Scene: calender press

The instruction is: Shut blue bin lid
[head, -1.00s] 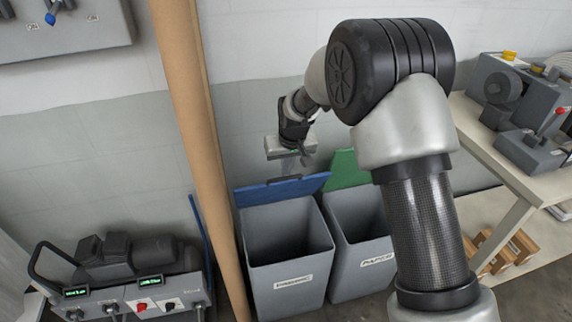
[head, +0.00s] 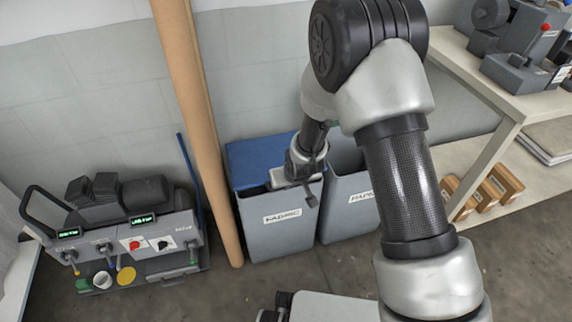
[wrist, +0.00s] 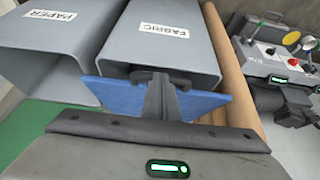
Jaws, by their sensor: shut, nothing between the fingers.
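The blue lid (head: 255,158) is on the grey bin labelled FABRIC (head: 280,225). In the head view it slants over much of the bin's mouth, with a dark gap near the front rim. It also shows in the wrist view (wrist: 120,94), behind my fingers, with the dark mouth partly visible. My gripper (head: 309,196) is at the front right of this bin's mouth. In the wrist view its fingers (wrist: 162,76) are shut and empty, in front of the lid; I cannot tell whether they touch it. My wrist hides the lid's right part.
The grey PAPER bin (head: 347,205) stands close on the right; my arm hides part of it. A brown post (head: 202,130) rises close on the left, beside a control unit (head: 135,235). A shelf (head: 480,165) stands at right.

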